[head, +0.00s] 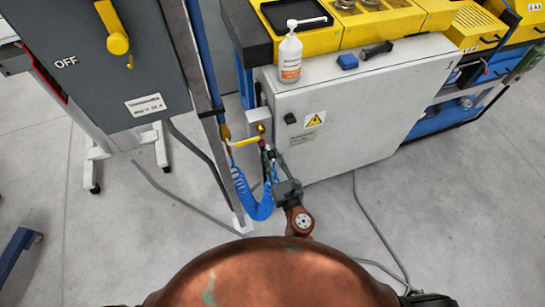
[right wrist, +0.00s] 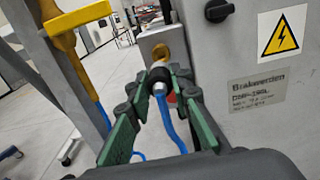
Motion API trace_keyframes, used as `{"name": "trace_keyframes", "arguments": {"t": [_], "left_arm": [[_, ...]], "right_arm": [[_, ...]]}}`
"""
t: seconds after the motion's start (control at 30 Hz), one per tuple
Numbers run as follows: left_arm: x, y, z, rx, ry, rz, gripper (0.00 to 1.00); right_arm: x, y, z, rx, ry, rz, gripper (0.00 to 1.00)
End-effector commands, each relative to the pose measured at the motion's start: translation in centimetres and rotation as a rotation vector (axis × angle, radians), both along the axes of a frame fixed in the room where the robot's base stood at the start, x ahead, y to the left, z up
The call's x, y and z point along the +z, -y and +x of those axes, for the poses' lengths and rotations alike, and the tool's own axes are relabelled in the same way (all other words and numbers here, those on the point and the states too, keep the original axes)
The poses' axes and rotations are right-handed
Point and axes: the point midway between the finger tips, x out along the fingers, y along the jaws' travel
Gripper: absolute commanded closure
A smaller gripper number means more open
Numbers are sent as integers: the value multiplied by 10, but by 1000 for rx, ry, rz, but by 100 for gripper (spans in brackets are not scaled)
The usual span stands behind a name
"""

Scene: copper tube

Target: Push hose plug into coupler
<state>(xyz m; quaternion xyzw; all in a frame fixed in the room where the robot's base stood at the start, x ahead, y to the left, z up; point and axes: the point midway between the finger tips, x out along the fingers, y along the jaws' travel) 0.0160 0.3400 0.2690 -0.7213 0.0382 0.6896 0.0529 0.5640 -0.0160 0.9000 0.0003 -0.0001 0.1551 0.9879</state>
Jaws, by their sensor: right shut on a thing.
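My right gripper (head: 269,155) is in front of the grey cabinet's left edge. In the right wrist view its green fingers (right wrist: 160,76) are shut on the hose plug (right wrist: 159,87), which has a dark collar and a silver end. The blue hose (right wrist: 172,127) runs down from the plug between the fingers, and its coiled part (head: 245,197) hangs at left in the head view. The brass coupler (right wrist: 161,53) sits on a grey box just beyond the plug. The plug's front end is hidden, so I cannot tell whether it touches the coupler. My left gripper is not in view.
A yellow valve handle (head: 246,142) sticks out left of the coupler, close to my gripper. A metal post (head: 212,130) stands at left. The grey cabinet (head: 345,120) with a black knob and warning sign is at right. A white bottle (head: 289,55) stands on top.

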Motion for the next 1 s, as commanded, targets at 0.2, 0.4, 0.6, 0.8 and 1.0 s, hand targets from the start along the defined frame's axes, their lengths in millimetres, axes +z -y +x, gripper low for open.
{"name": "trace_keyframes", "arguments": {"t": [0.2, 0.4, 0.6, 0.8, 1.0], "left_arm": [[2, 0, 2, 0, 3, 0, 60], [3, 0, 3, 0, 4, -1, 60], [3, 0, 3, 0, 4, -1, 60], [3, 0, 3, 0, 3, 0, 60], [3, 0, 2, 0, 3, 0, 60]], "right_arm": [[1, 0, 4, -2, 1, 1, 100], [1, -6, 20, 0, 1, 0, 100], [1, -13, 37, 3, 1, 0, 100], [0, -17, 47, 3, 0, 1, 100], [0, -17, 51, 2, 0, 1, 100]]}}
